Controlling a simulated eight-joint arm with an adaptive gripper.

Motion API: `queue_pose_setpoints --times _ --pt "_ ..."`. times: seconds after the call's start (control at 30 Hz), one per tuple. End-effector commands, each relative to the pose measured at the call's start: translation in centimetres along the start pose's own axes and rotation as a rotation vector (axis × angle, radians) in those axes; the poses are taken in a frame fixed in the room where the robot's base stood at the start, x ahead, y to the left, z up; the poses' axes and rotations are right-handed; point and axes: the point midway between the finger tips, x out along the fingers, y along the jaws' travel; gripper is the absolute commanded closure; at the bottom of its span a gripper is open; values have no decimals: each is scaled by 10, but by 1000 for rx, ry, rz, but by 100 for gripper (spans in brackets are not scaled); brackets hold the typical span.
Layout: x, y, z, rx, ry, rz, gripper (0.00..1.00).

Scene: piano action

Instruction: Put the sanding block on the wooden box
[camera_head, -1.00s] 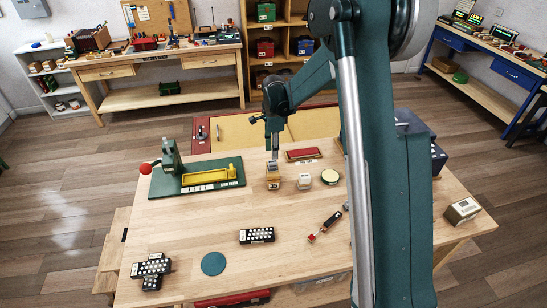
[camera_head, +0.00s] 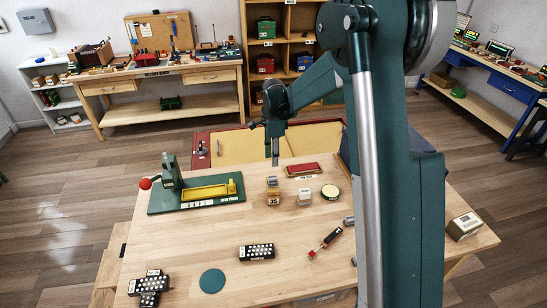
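A small tan wooden box with a "35" label (camera_head: 273,199) stands on the table near its back edge. A small grey-tan block (camera_head: 272,182) appears to sit on top of it; this looks like the sanding block, but it is too small to be sure. My gripper (camera_head: 275,163) points down just above this stack, with a small gap under its tips. It looks empty.
A pale block (camera_head: 304,198), a round tin (camera_head: 330,192) and a red tray (camera_head: 302,169) stand close on the right. A green press with a yellow trough (camera_head: 207,192) is on the left. A tan box (camera_head: 464,226) sits at the right edge.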

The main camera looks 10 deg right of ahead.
Motion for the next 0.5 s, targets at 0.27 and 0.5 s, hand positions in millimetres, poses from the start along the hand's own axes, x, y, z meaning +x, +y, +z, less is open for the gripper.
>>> queue_pose_setpoints --times 0.27,0.5 --pt "-5 3 0 -12 0 -5 70" --pt "-30 20 -3 -83 0 -33 70"
